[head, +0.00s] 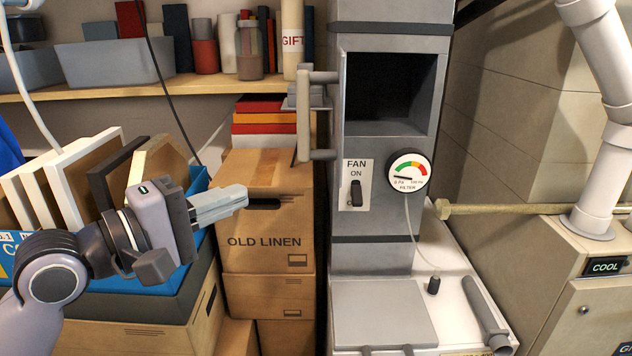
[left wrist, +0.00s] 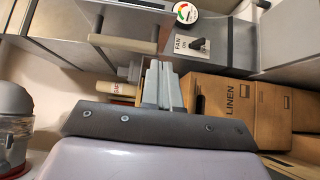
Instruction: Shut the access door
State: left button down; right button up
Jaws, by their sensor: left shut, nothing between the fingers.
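The grey furnace column has a dark square access opening (head: 391,92) that stands uncovered. The access door seems to be swung out at the opening's left side, seen nearly edge-on, so its exact angle is hard to tell. Its bar handle (head: 303,117) sticks out to the left; the handle also shows in the left wrist view (left wrist: 122,43). My left gripper (head: 244,195) is shut and empty, in front of the linen box, below and left of the handle and apart from it. Its fingers also show in the left wrist view (left wrist: 160,72). My right gripper is out of view.
The OLD LINEN box (head: 268,220) stands behind my left gripper. Frames in a blue crate (head: 200,183) are at left. A fan switch (head: 357,195) and filter gauge (head: 408,171) sit below the opening. A loaded shelf (head: 180,84) runs behind; a pipe (head: 530,209) crosses at right.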

pick_arm(q)
jog(key=s+d+p+x, duration=0.1)
jog(key=s+d+x, duration=0.1)
jog(key=x, duration=1)
jog(key=shift+d+r, duration=0.15)
jog(key=shift+d, duration=0.2)
jog(key=shift+w+d, duration=0.1)
